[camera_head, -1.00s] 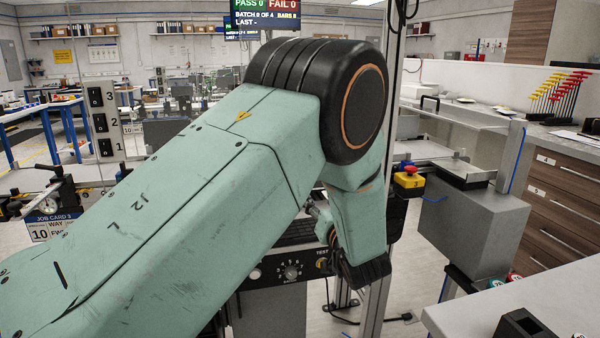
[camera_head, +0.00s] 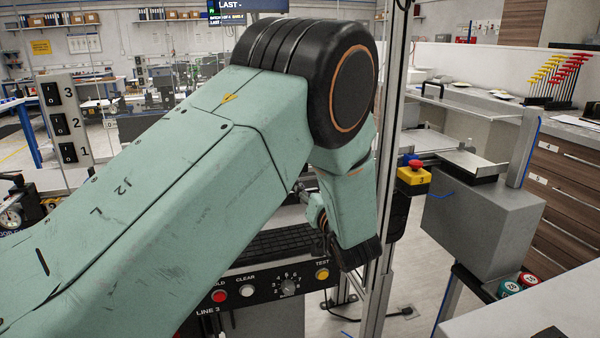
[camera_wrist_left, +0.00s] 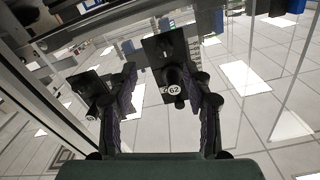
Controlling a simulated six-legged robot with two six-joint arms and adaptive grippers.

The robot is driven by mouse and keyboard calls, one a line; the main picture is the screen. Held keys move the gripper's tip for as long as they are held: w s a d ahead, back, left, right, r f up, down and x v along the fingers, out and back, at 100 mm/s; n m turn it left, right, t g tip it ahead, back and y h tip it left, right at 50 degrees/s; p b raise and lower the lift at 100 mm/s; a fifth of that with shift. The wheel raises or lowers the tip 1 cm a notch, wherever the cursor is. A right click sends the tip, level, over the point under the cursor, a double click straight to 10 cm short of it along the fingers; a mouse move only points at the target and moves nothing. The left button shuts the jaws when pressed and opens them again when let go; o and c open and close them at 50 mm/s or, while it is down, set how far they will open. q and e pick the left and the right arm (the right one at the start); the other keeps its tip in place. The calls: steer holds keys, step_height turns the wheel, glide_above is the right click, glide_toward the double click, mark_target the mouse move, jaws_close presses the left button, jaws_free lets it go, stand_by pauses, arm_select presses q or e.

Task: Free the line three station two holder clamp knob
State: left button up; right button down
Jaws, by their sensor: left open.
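My left arm spans the head view from the lower left, and its gripper (camera_head: 312,205) is mostly hidden behind my own wrist. In the left wrist view the gripper (camera_wrist_left: 163,78) is open, with one finger on each side of a black knob-like part (camera_wrist_left: 172,80) that carries a round white label reading 62. The part sits on a dark plate (camera_wrist_left: 155,47). Whether the fingers touch it I cannot tell. A second, similar dark part (camera_wrist_left: 90,100) with a white label lies outside the left finger. My right gripper is not in view.
A LINE 3 panel (camera_head: 262,287) with buttons and a dial is below my wrist, by a dark belt (camera_head: 270,243). A metal post (camera_head: 386,170) and a yellow box with a red button (camera_head: 412,178) stand close on the right. A switch panel (camera_head: 66,120) is at left.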

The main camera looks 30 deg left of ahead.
arm_select(q)
steer(key=x, duration=0.7)
steer(key=shift+s+a, duration=0.3)
steer(key=shift+a, duration=0.05)
steer(key=shift+d+r, duration=0.15)
steer(key=shift+r, duration=0.1)
steer(key=shift+c, duration=0.2)
steer(key=shift+w+f, duration=0.15)
steer(key=shift+w, duration=0.05)
steer(key=c, duration=0.3)
steer(key=shift+s, duration=0.15)
steer(key=c, duration=0.4)
jaws_close()
